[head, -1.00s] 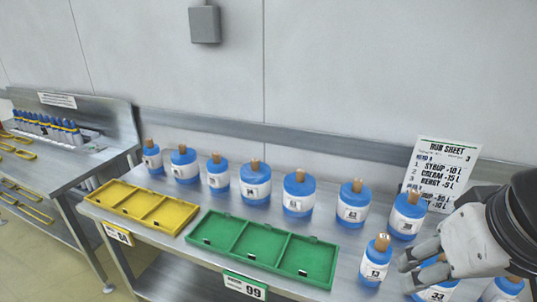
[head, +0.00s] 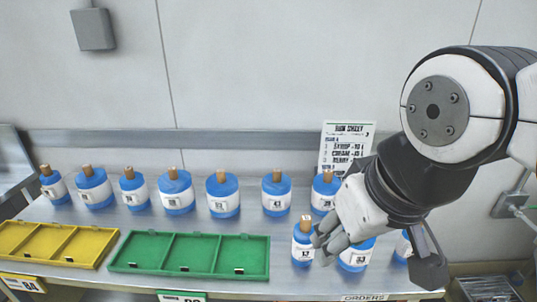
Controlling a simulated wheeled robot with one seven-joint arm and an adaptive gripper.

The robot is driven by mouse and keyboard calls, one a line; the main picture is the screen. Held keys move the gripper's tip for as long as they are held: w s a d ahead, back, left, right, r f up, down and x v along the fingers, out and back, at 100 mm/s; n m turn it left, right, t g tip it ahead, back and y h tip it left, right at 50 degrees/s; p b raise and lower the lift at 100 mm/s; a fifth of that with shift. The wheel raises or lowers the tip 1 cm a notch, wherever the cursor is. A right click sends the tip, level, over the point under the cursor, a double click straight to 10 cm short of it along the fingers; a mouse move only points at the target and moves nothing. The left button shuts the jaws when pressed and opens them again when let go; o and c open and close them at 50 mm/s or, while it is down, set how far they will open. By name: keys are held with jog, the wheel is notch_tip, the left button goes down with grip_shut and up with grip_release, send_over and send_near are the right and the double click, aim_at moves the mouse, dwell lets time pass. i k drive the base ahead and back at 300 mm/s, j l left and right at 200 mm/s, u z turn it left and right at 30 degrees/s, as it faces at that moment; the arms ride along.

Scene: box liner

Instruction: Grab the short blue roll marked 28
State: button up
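Several blue rolls with white labels and brown cores stand upright on the steel table. Seven form a back row, among them a narrow one (head: 133,190) and a wide one (head: 222,195). In front, a narrow roll (head: 303,243) seems marked 13 and a wider one (head: 355,258) seems marked 33. Another roll (head: 403,247) is mostly hidden behind my arm. I cannot make out a 28 on any label. My gripper (head: 318,246) is open, its fingers apart, just above and in front of the two front rolls. Whether it touches them is unclear.
A green three-part tray (head: 190,232) and a yellow tray (head: 55,225) lie empty at the table's front left. A run sheet (head: 346,140) stands at the back. A strip marked orders (head: 365,297) is on the front edge. A crate (head: 490,290) stands at lower right.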

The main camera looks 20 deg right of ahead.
aim_at(135, 190)
jog(key=i+j+z, duration=0.1)
jog(key=j, duration=0.35)
jog(key=i+j, duration=0.25)
jog(key=j, duration=0.15)
jog(key=i+j+z, duration=0.15)
jog(key=j, duration=0.3)
jog(key=i+j, duration=0.15)
jog(key=j, duration=0.3)
jog(key=i+j+z, duration=0.15)
jog(key=j, duration=0.3)
jog(key=i+j+z, duration=0.1)
jog(key=j, duration=0.4)
jog(key=i+j, duration=0.1)
jog(key=j, duration=0.35)
jog(key=i+j+z, duration=0.15)
jog(key=j, duration=0.35)
jog(key=k, duration=0.05)
